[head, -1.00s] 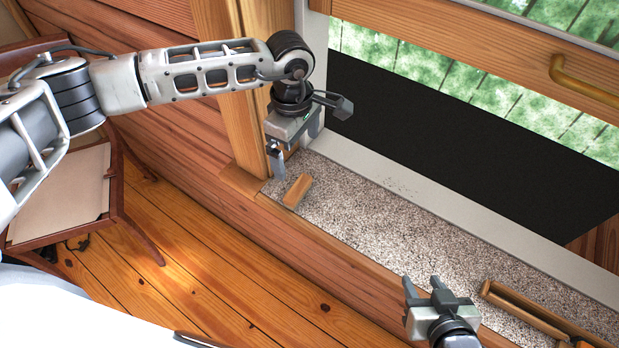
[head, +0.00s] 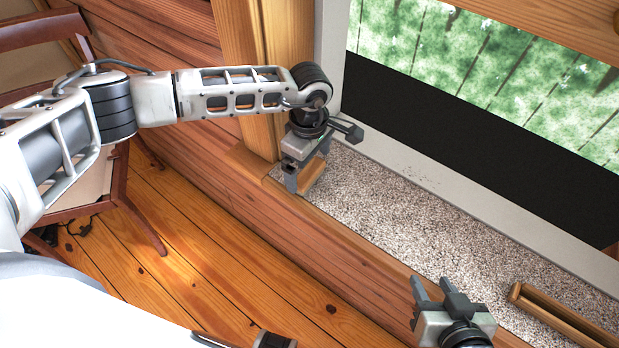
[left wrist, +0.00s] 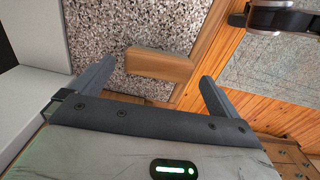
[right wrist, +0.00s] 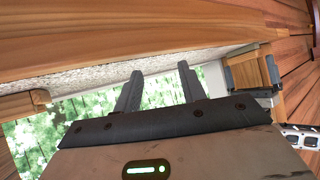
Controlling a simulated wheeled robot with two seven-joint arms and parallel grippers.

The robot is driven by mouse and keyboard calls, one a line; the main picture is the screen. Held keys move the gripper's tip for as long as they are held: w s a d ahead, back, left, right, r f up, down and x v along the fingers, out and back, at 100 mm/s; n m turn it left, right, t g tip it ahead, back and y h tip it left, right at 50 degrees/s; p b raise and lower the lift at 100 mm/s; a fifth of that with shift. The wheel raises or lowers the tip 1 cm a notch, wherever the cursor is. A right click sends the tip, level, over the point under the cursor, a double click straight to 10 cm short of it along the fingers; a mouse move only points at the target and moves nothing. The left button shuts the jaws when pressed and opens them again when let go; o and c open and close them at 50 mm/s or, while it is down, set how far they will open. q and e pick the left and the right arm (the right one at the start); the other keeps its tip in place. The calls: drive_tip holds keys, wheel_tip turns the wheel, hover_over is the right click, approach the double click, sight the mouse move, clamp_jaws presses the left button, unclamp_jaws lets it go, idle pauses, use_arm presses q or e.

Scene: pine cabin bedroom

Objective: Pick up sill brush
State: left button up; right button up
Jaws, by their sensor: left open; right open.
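The sill brush appears as a small wooden block (head: 314,176) on the speckled sill at its left end, partly hidden by my left gripper in the head view. My left gripper (head: 324,157) is open over the block. In the left wrist view the block (left wrist: 160,65) lies between and just beyond the two spread fingers (left wrist: 157,72), not gripped. Its bristles are not visible. My right gripper (head: 432,283) is open and empty near the sill's front edge. Its fingers (right wrist: 160,72) stand apart in the right wrist view.
The speckled sill (head: 420,215) is clear in the middle. A long wooden tray-like piece (head: 560,314) lies at its right. The window frame (head: 375,155) bounds the back and a wooden post (head: 288,70) stands at the left end. A chair (head: 130,195) stands at the left.

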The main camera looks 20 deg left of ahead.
sight(309, 171)
use_arm(q)
wheel_tip(309, 171, down, 3)
drive_tip(key=shift+f+b, duration=0.1)
drive_tip(key=shift+b, duration=0.5)
use_arm(e)
drive_tip(key=shift+w+a+f, duration=0.25)
drive_tip(key=shift+r+m, duration=0.25)
drive_tip(key=shift+m, duration=0.05)
use_arm(q)
drive_tip(key=c, duration=0.9)
use_arm(e)
drive_tip(key=shift+s, duration=0.1)
use_arm(q)
drive_tip(key=shift+r, duration=0.25)
